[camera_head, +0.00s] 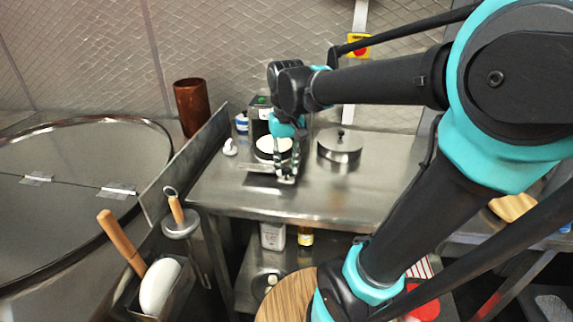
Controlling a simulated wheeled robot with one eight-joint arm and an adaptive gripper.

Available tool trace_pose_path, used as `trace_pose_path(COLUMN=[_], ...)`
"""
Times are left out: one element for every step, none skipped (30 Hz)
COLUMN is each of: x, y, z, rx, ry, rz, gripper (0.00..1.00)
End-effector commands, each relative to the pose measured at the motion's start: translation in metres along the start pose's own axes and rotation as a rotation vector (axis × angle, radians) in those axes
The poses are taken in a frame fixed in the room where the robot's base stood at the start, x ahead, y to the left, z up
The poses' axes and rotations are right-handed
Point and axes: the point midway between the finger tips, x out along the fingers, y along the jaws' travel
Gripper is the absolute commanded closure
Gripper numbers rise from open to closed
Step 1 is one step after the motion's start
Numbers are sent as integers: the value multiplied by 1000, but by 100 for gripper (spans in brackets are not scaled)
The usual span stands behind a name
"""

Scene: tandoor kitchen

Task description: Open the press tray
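The press (259,112) is a small upright machine standing on the steel table, mostly behind my gripper. At its front is a dark round part with a pale disc (268,147) on top. A flat metal piece, which looks like the press tray (259,168), sticks out low at its front left. My gripper (287,179) points down just in front of the press, at the right end of this flat piece. Its fingers look close together. I cannot tell whether they touch the tray or hold anything. My gripper and wrist hide part of the press.
A round metal container with a knobbed lid (340,148) stands right of the press. A brown cylinder (191,107) and an upright metal panel (184,165) are to the left. A wooden-handled tool holder (160,290) stands at front left. The table's front (335,205) is clear.

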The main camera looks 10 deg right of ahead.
Motion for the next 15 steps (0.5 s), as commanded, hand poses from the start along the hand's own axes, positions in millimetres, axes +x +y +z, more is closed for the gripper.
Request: trace_pose_path(x=[0, 0, 0, 0, 0, 0, 0, 0, 0, 0, 0, -1, -2, -4, -7], y=[0, 0, 0, 0, 0, 0, 0, 0, 0, 0, 0, 0, 0, 0, 0], z=[0, 0, 0, 0, 0, 0, 0, 0, 0, 0, 0, 0, 0, 0, 0], rx=[0, 0, 0, 0, 0, 0, 0, 0, 0, 0, 0, 0, 0, 0, 0], ry=[0, 0, 0, 0, 0, 0, 0, 0, 0, 1, 1, 1, 1, 1, 1], rz=[0, 0, 0, 0, 0, 0, 0, 0, 0, 0, 0, 0, 0, 0, 0], gripper=[64, 60, 57, 57, 57, 57, 57, 57, 57, 57, 57, 57, 57, 57, 57])
